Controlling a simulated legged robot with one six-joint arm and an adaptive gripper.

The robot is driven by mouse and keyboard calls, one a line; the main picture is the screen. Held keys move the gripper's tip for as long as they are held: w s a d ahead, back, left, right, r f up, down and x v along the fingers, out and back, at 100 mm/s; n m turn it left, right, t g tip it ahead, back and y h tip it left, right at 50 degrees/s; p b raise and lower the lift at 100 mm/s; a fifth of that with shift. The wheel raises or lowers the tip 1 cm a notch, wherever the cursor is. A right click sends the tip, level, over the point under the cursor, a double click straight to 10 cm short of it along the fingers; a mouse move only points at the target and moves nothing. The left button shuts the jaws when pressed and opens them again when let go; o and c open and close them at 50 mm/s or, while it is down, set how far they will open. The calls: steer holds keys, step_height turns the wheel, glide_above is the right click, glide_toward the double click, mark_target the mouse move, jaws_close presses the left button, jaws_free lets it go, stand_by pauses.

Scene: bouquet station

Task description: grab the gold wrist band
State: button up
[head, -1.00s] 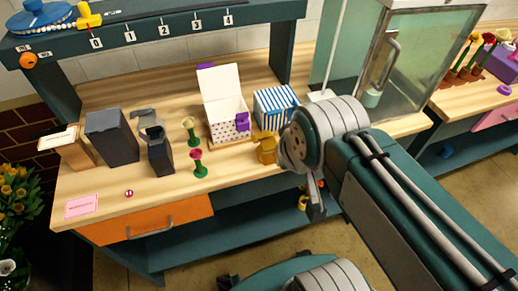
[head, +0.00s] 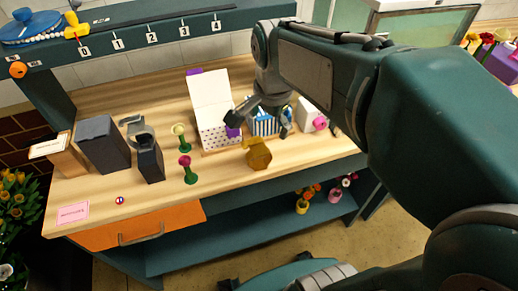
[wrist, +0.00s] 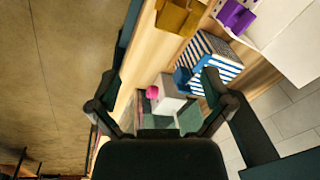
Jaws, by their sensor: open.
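The only gold thing I see is a mustard-gold piece (head: 258,156) with a flat-sided body and a smaller upper part, standing on the wooden bench in front of the boxes. I take it to be the gold wrist band. In the wrist view it shows at the top edge (wrist: 178,16), partly cut off. My gripper (head: 262,120) is open and empty, pointing down over the blue-striped box (head: 262,127), behind the gold piece in the head view. In the wrist view my open fingers (wrist: 158,88) spread apart with the gold piece beyond them, untouched.
An open white box (head: 211,100) with a purple piece (head: 233,131) stands left of my gripper. A white box with a pink piece (head: 320,123) stands right. Green stands (head: 185,170) and dark boxes (head: 102,145) are further left. The bench front near the gold piece is clear.

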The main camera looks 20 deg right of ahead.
mark_target(258, 147)
steer(key=w+f+m, duration=0.1)
steer(key=m, duration=0.1)
steer(key=w+a+f+m+g, duration=0.1)
steer(key=w, duration=0.1)
steer(key=w+f+m, duration=0.1)
steer(key=w+m, duration=0.1)
steer(key=shift+w+a+m+g, duration=0.1)
steer(key=shift+a+m+g, duration=0.2)
steer(key=shift+g, duration=0.1)
steer(key=f, duration=0.2)
steer(key=d+f, duration=0.1)
steer(key=f, duration=0.2)
steer(key=shift+d+f, duration=0.1)
steer(key=shift+f, duration=0.1)
steer(key=f, duration=0.4)
steer(key=shift+s+a+f, duration=0.25)
steer(key=shift+a, duration=0.15)
steer(key=shift+d+f, duration=0.1)
steer(key=shift+f, duration=0.1)
steer(key=shift+d, duration=0.15)
steer(key=shift+c, duration=1.3)
steer(key=c, duration=0.7)
